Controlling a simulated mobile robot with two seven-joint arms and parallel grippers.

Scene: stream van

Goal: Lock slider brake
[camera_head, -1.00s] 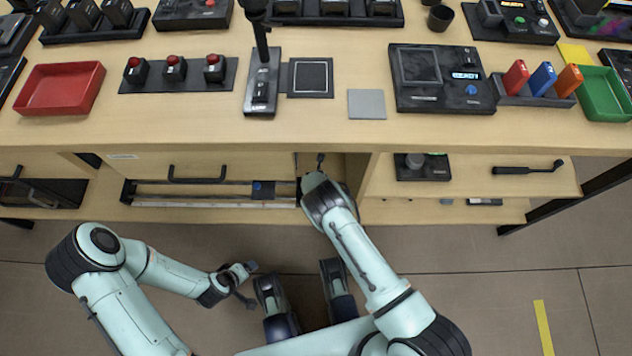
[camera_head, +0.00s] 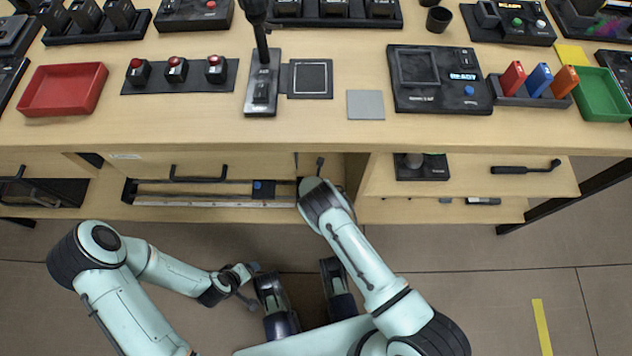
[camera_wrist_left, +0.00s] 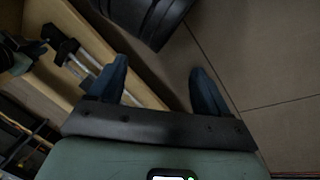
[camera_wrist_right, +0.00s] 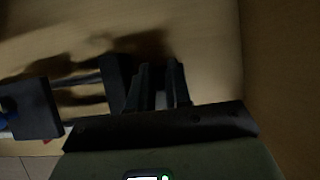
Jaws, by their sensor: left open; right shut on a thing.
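The slider rail (camera_head: 200,200) lies in the open bay under the tabletop. A dark end block (camera_wrist_right: 115,82) shows beside my fingers in the right wrist view. My right gripper (camera_wrist_right: 160,84) is at the rail's right end, its fingers close together on a small grey piece (camera_wrist_right: 160,100), apparently the brake lever. My wrist hides this grip in the head view. My left gripper (camera_head: 246,280) is open and empty in front of the bench, away from the rail. It also shows in the left wrist view (camera_wrist_left: 158,86).
A drawer front with a black handle (camera_head: 197,175) is above the rail. A wooden side wall is close on the right of my right gripper. The floor in front is clear.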

